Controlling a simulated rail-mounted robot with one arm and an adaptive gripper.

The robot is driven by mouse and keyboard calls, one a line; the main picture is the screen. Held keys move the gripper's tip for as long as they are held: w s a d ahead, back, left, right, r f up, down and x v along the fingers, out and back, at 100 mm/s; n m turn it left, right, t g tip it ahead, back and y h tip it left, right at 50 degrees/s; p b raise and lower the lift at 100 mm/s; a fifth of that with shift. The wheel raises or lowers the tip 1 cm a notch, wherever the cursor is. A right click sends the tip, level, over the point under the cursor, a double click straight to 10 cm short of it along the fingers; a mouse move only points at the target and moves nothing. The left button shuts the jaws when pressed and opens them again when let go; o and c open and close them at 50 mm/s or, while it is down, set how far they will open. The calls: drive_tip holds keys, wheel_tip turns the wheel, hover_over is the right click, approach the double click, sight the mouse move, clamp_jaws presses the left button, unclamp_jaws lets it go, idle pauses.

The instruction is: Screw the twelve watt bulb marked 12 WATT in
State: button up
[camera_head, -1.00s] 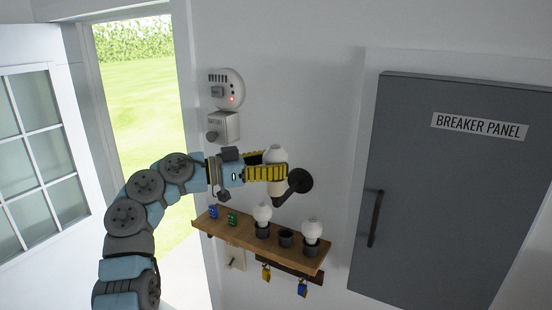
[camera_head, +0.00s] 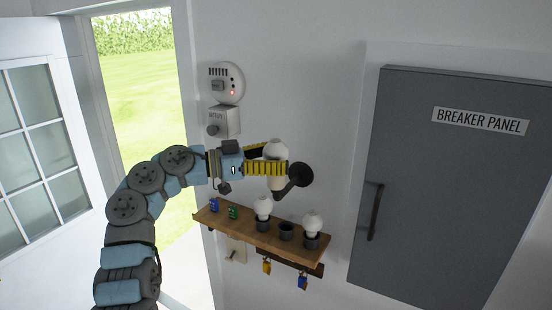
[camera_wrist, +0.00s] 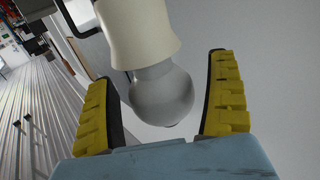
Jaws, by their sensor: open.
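The wrist view shows a gap between the bulb and each finger of my gripper (camera_wrist: 162,80). Two more white bulbs, left (camera_head: 263,207) and right (camera_head: 312,222), stand in dark cups on the wooden shelf (camera_head: 245,228). No wattage marking is readable on any bulb.
An empty dark cup (camera_head: 287,232) stands between the shelf bulbs. Small blue (camera_head: 214,205) and green (camera_head: 233,211) items stand at the shelf's left. A round wall device (camera_head: 226,83) and a grey box (camera_head: 223,122) are above. The breaker panel (camera_head: 440,190) is at right.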

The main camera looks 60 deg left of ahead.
drive_tip(key=shift+n+y+b, duration=0.6)
drive_tip(key=shift+n+y, duration=0.1)
drive_tip(key=shift+y, duration=0.6)
drive_tip(key=shift+f+n+y, duration=0.1)
drive_tip(key=shift+n+y, duration=0.3)
drive_tip(key=shift+d+n+y, duration=0.1)
drive_tip(key=shift+n+y, duration=1.2)
drive_tip(key=shift+y, duration=0.8)
drive_tip(key=shift+r+n+g+y+p, duration=0.15)
drive_tip(key=shift+n+g+y+p, duration=0.75)
drive_tip(key=shift+y, duration=0.6)
drive_tip(key=shift+r+n+g+y+p, duration=0.15)
drive_tip(key=shift+n+g+y+p, duration=0.4)
drive_tip(key=shift+n+y, duration=0.8)
drive_tip(key=shift+f+y+p, duration=0.15)
drive_tip(key=shift+y+p, duration=0.2)
drive_tip(key=shift+y, duration=0.2)
drive_tip(key=shift+n+g+y, duration=0.35)
drive_tip(key=shift+n+y, duration=0.05)
drive_tip(key=shift+n, duration=0.05)
drive_tip(key=shift+n+g+y, duration=0.7)
drive_tip(key=shift+y, duration=0.1)
drive_tip(key=c, duration=0.9)
